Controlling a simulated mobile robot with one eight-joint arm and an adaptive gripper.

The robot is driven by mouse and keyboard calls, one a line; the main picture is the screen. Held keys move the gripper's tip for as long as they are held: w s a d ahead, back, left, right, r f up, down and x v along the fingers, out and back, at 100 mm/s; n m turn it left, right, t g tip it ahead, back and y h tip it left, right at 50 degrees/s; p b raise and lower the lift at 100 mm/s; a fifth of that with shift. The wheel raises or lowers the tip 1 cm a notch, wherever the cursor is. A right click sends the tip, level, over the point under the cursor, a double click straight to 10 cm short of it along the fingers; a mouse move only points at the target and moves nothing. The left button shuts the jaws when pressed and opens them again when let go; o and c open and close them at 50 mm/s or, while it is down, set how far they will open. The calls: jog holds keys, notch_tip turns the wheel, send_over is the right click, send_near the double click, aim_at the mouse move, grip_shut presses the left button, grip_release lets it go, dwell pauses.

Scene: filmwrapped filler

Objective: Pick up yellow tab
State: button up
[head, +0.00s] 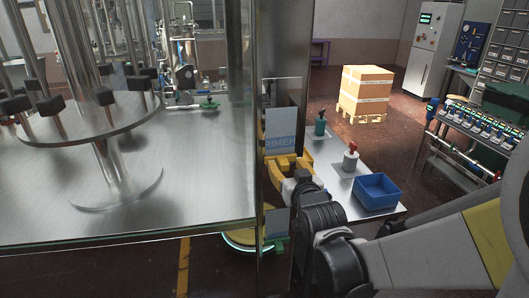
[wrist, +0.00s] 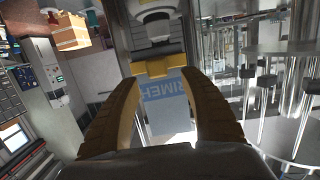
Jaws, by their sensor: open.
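A yellow tab (wrist: 158,68) shows in the wrist view, at the edge of a blue and white printed panel (wrist: 165,108), below a dark and white fitting. My gripper (wrist: 160,84) is open, its two yellow-brown fingers on either side of the tab's line with a gap between them. I cannot tell how far the tab lies beyond the fingertips. In the head view my gripper (head: 283,163) is in front of the printed panel (head: 281,132), by the metal cabinet's edge. I cannot pick out the tab there apart from the yellow fingers.
A steel machine table (head: 190,205) fills the left, ending at an upright glossy panel (head: 268,60). On the right a low bench holds a blue bin (head: 376,190) and a red-topped bottle (head: 350,157). A box stack (head: 365,88) stands on the open floor behind.

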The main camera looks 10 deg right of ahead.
aim_at(283, 160)
jog(key=w, duration=0.2)
jog(key=w+f, duration=0.1)
jog(key=w, duration=0.1)
jog(key=shift+w+d+b, duration=0.1)
jog(key=shift+w+b, duration=0.2)
grip_shut()
jog(key=shift+r, duration=0.15)
